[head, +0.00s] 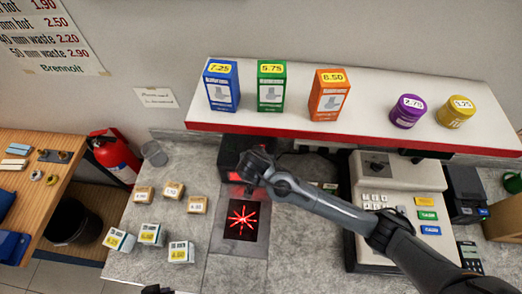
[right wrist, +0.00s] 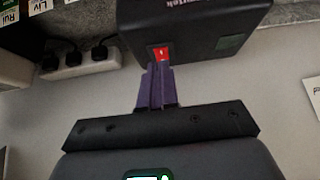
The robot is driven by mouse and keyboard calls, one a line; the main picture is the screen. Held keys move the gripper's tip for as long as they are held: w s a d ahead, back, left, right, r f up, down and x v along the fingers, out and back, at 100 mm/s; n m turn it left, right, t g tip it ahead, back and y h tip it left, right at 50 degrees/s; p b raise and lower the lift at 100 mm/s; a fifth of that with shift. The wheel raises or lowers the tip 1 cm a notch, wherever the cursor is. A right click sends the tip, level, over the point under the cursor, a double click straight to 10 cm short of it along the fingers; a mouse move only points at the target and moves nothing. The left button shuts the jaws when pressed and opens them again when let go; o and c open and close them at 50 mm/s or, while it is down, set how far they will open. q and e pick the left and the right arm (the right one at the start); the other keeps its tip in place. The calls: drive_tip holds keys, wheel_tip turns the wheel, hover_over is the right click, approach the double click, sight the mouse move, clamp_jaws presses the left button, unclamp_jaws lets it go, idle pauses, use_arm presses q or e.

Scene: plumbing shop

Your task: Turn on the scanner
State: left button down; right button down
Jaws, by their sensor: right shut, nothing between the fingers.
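The scanner is a black box (head: 236,152) at the back of the counter, with a dark glass plate (head: 243,218) in front showing a bright red star of lines. In the right wrist view the black box (right wrist: 200,28) has a small red switch (right wrist: 161,54) with a pale mark. My right gripper (head: 249,188) is at the scanner in the head view. Its purple fingers (right wrist: 157,70) are shut and empty, tips at the lower edge of the switch; I cannot tell whether they touch. A dark piece at the bottom edge (head: 157,289) seems to be my left gripper, mostly cut off.
A white shelf (head: 350,125) with several boxes and tubs overhangs the counter's back. A cash register (head: 400,190) stands right of the scanner, under my right arm. Several small boxes (head: 150,233) stand to the left. A power strip (right wrist: 75,62) lies beside the scanner.

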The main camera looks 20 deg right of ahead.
drive_tip(key=s+r+p, duration=0.1)
drive_tip(key=s+a+r+p, duration=0.1)
drive_tip(key=shift+s+a+r, duration=0.1)
drive_tip(key=shift+s+a, duration=0.1)
drive_tip(key=shift+s, duration=0.2)
drive_tip(key=s+a+f+g+y, duration=0.1)
drive_tip(key=s+f+g, duration=0.1)
drive_tip(key=s+f, duration=0.35)
drive_tip(key=s+f+m+g+y, duration=0.1)
drive_tip(key=s+f, duration=0.1)
drive_tip(key=s, duration=0.6)
drive_tip(key=s+a+f+g+y, duration=0.1)
drive_tip(key=s+f+g, duration=0.15)
drive_tip(key=s, duration=0.45)
drive_tip(key=s+d+r+n+t+p, duration=0.1)
drive_tip(key=s+d+r+n, duration=0.1)
drive_tip(key=s+d+r, duration=0.35)
drive_tip(key=d+r+n+t, duration=0.2)
drive_tip(key=d+r+n, duration=0.2)
drive_tip(key=n, duration=0.2)
drive_tip(key=shift+w+d+r, duration=0.15)
drive_tip(key=shift+w+d, duration=0.1)
